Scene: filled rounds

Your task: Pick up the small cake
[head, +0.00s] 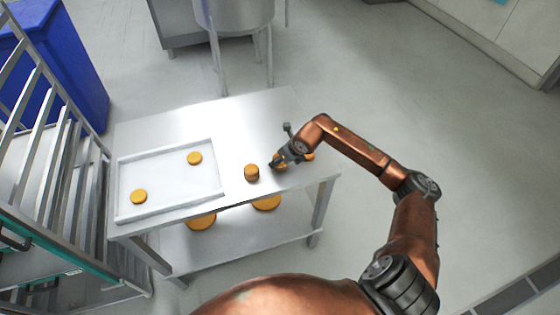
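A small orange-brown cake (251,173) stands on the steel table, left of my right gripper and apart from it. My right gripper (279,162) is low over the right part of the table. Orange-brown patches of a round cake (282,166) show at its fingers, which partly hide it. I cannot tell whether the fingers are closed on it. Another orange-brown round (309,156) shows just right of the gripper, partly hidden by the arm. My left gripper is not in view.
A white tray (171,209) on the table's left holds two flat rounds (195,158) (138,197). Larger rounds (201,222) (267,203) lie on the lower shelf. A metal rack (62,185) and blue bin (75,60) stand left. The table's back right is bare.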

